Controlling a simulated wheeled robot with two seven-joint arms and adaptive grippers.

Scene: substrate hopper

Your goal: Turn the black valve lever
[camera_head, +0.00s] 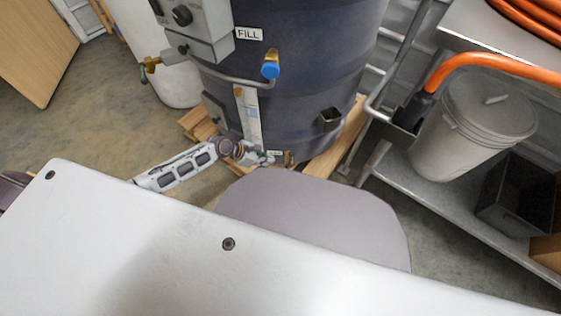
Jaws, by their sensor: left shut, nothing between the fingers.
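The dark blue hopper drum (310,60) stands at the top middle on a wooden pallet. Low on its front is a small brass fitting (289,158), beside a small white label. I cannot clearly make out a black valve lever there; my gripper may hide part of it. My left gripper (268,159) is shut and empty, low at the drum's front, just left of the brass fitting. I cannot tell whether it touches anything. My right gripper is out of view.
A grey control box (196,28) with a black knob and a blue-capped valve (270,66) sit higher on the drum. A dark square bracket (330,118) juts out right. A metal shelf with a lidded grey bucket (470,128) and orange hose (500,62) stands right.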

